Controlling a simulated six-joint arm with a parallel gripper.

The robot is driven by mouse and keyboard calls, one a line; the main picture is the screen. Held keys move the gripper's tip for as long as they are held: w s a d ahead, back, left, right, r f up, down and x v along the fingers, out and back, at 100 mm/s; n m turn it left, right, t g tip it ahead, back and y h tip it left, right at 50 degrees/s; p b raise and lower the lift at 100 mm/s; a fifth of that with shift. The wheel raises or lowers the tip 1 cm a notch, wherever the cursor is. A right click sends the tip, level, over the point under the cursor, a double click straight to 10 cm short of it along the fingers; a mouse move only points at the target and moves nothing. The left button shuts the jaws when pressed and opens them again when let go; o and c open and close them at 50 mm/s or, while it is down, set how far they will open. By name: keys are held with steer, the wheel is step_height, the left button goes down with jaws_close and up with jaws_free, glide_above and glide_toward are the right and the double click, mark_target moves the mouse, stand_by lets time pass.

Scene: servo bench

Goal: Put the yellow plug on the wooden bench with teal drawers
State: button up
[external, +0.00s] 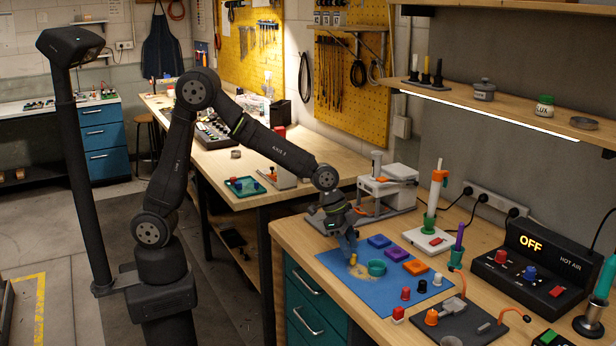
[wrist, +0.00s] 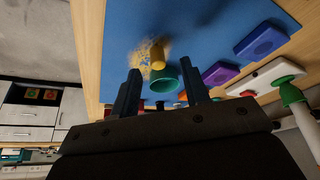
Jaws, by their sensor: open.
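A small yellow plug (external: 353,260) stands on the blue mat, close below my gripper (external: 349,250). In the wrist view the yellow plug (wrist: 157,54) shows beyond and between my fingertips (wrist: 160,67), beside a green cup-like ring (wrist: 164,83). My gripper is open, with nothing seen between its fingers. The wooden bench (external: 372,326) with teal drawers (external: 304,290) carries the blue mat (external: 375,300).
The green ring (external: 377,268), purple blocks (external: 397,252) and an orange block (external: 415,267) sit right of my gripper. A dark fixture (external: 462,325), a hot-air unit (external: 527,270) and white devices (external: 388,188) crowd the bench. Bare wood shows along its front left edge.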

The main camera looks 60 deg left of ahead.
steer(key=shift+x, duration=1.9)
steer(key=shift+s+d, duration=0.1)
jaws_close()
steer(key=shift+r, duration=0.6)
steer(key=r, duration=0.2)
steer(key=s+r, duration=0.1)
steer(key=shift+s+d+r, duration=0.1)
steer(key=shift+d+r, duration=0.25)
steer(key=shift+r, duration=0.05)
steer(key=s+d+r, duration=0.5)
steer(key=s+r, duration=0.1)
steer(key=s, duration=0.3)
steer(key=w+a+f+n+y, duration=0.1)
steer(key=w+a+f+n, duration=0.1)
steer(key=w+a, duration=0.6)
steer(key=w+a+f+n, duration=0.2)
steer(key=w+a, duration=0.3)
steer(key=a, duration=0.5)
steer(key=w+a+f+n, duration=0.1)
steer(key=a, duration=0.5)
steer(key=w+a+f+n+t, duration=0.1)
steer(key=w+a, duration=0.1)
steer(key=a, duration=0.4)
steer(key=w+a+f+n+y, duration=0.1)
steer(key=w+a+f, duration=0.1)
steer(key=a, duration=0.5)
steer(key=shift+w+t, duration=0.2)
steer(key=shift+t, duration=0.1)
